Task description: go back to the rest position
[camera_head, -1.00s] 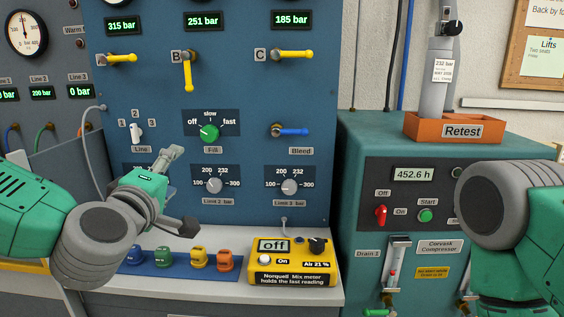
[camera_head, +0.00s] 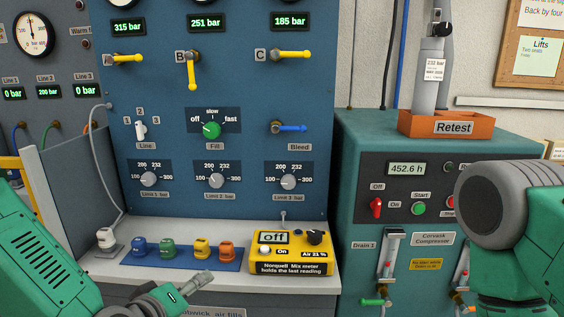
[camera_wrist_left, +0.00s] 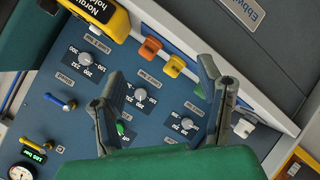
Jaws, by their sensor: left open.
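My left gripper (camera_head: 195,293) is low in the head view, in front of the bench edge and below the row of coloured fittings, partly cut off by the bottom edge. Its green arm comes in from the left. In the left wrist view the two dark fingers (camera_wrist_left: 163,85) stand wide apart with nothing between them. The blue panel (camera_wrist_left: 75,115) lies beyond them. My right arm shows at the right edge of the head view, but its gripper is out of view.
The bench bears a yellow mix meter (camera_head: 290,252) and a blue strip (camera_head: 185,258) with several coloured fittings. The blue panel has yellow levers (camera_head: 291,55) and a green fill knob (camera_head: 211,130). The compressor (camera_head: 352,165) stands at right, with an orange Retest tray (camera_head: 415,124) on top.

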